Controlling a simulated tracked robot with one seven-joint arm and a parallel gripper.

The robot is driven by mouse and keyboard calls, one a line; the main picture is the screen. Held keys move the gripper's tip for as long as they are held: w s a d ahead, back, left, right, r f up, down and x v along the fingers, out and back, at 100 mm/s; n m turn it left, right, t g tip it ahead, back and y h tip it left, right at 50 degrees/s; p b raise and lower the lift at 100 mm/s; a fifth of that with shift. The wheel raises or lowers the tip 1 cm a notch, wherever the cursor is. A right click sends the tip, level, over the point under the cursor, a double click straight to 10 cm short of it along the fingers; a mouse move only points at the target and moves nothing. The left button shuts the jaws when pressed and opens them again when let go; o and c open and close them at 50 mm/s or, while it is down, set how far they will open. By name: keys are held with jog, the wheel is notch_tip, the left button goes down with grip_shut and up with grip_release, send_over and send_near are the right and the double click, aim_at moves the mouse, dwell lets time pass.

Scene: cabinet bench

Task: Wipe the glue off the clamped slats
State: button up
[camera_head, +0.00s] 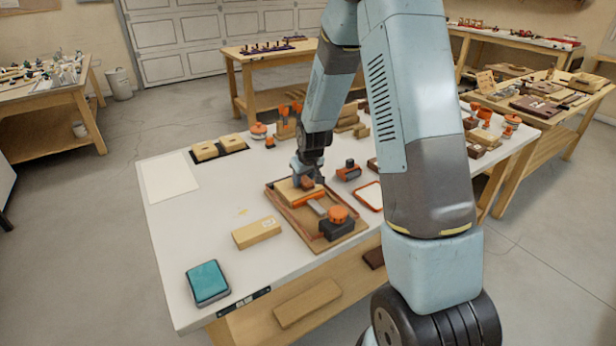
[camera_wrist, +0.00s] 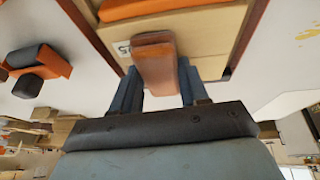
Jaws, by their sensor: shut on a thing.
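The pale clamped slats (camera_head: 288,188) lie in a shallow brown-rimmed tray (camera_head: 347,241) on the white bench. An orange clamp bar (camera_head: 309,199) crosses them, with an orange and black clamp head (camera_head: 337,224) at the front. My gripper (camera_head: 307,181) is over the back part of the slats, shut on a small reddish-brown block (camera_wrist: 154,62). In the wrist view the block sits between the blue-grey fingers and overlaps the pale wood (camera_wrist: 202,35). I cannot tell whether it touches the slats. No glue can be made out on the slats.
A teal pad in a dark tray (camera_head: 207,282) lies at the front left. A loose wooden block (camera_head: 256,232) lies left of the slat tray. An orange and black tool (camera_head: 348,170) and a red-framed white panel (camera_head: 369,196) are to the right.

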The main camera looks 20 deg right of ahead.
aim_at(284, 190)
jog(key=shift+s+a, duration=0.1)
jog(key=shift+a, duration=0.2)
jog(key=shift+a, duration=0.1)
jog(key=shift+s+a, duration=0.3)
jog(key=shift+a, duration=0.55)
jog(key=shift+a, duration=0.1)
jog(key=shift+s+a, duration=0.35)
jog(key=shift+a, duration=0.55)
jog(key=shift+a, duration=0.15)
jog(key=shift+s+a+f, duration=0.1)
jog(key=shift+s+a, duration=0.25)
jog(key=shift+a, duration=0.5)
